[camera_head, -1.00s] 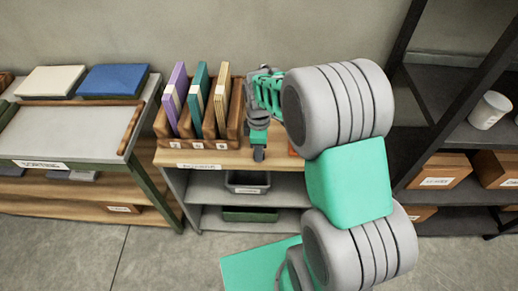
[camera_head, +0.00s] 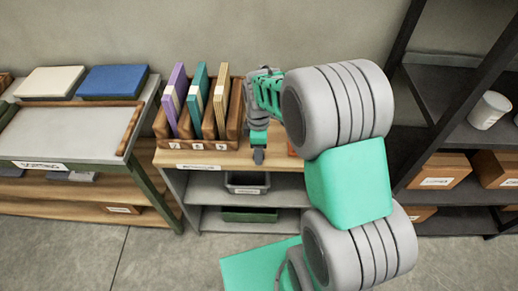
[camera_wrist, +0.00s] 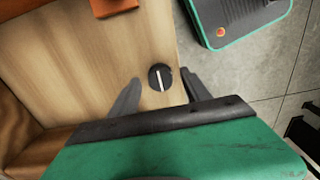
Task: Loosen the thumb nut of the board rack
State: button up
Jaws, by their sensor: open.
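The board rack (camera_head: 233,118) is a brown wooden rack on the wooden top of a low shelf unit, holding purple, teal and tan boards upright in numbered slots. The thumb nut (camera_wrist: 161,77) is a small round black knob with a pale line across it; in the wrist view it sits on the light wooden surface near its edge. My gripper (camera_wrist: 157,92) is open, with one finger on either side of the knob. Whether the fingers touch it, I cannot tell. In the head view my gripper (camera_head: 258,155) points down to the right of the rack and hides the knob.
An orange object (camera_wrist: 115,6) lies on the wooden top near my gripper. A table with a grey tray (camera_head: 70,130) stands left, with a white and a blue block behind it. A dark shelf (camera_head: 450,80) with boxes and a white cup (camera_head: 490,110) stands right.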

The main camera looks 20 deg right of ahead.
notch_tip(320, 180, up, 8)
jog(key=shift+f+b, duration=0.1)
jog(key=shift+b, duration=0.2)
jog(key=m, duration=0.5)
jog(key=shift+w+f, duration=0.15)
jog(key=s+f+m, duration=0.2)
jog(key=s+m, duration=0.8)
jog(key=s, duration=0.2)
notch_tip(320, 180, up, 9)
jog(key=s+t, duration=0.2)
jog(key=t, duration=0.1)
jog(key=shift+a+f+n, duration=0.15)
jog(key=shift+a+n, duration=0.1)
jog(key=shift+n, duration=0.05)
